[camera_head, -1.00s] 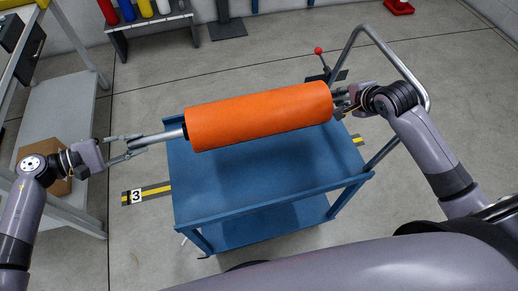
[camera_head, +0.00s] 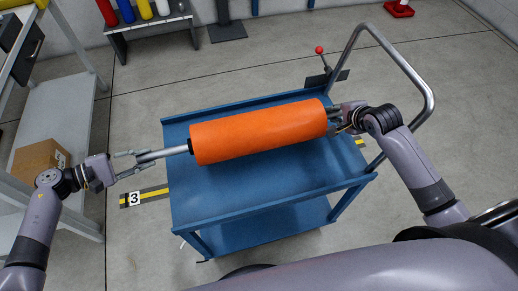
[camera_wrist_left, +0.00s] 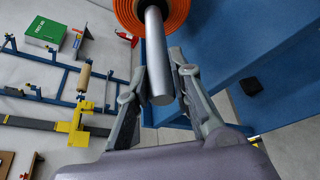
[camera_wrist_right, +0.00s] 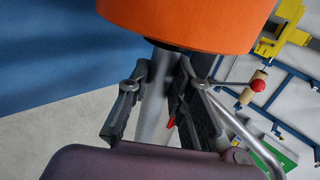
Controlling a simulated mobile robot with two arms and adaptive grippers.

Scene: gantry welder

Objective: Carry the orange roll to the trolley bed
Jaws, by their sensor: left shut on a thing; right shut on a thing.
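The orange roll (camera_head: 258,131) is held level above the blue trolley bed (camera_head: 250,192), slightly tilted with its right end farther back. A grey metal shaft sticks out of both ends. My left gripper (camera_head: 138,162) is shut on the shaft's left end (camera_wrist_left: 159,60), just off the trolley's left edge. My right gripper (camera_head: 336,115) is shut on the shaft's right end (camera_wrist_right: 153,105), close to the roll's end face. Whether the roll touches the bed cannot be told for sure; a shadow lies in front of it.
The trolley's grey push handle (camera_head: 429,95) rises at the right. A red-knobbed lever (camera_head: 319,50) stands behind the trolley. A grey shelf with a cardboard box (camera_head: 40,165) is at the left. A bench (camera_head: 150,22) with coloured rolls is at the back.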

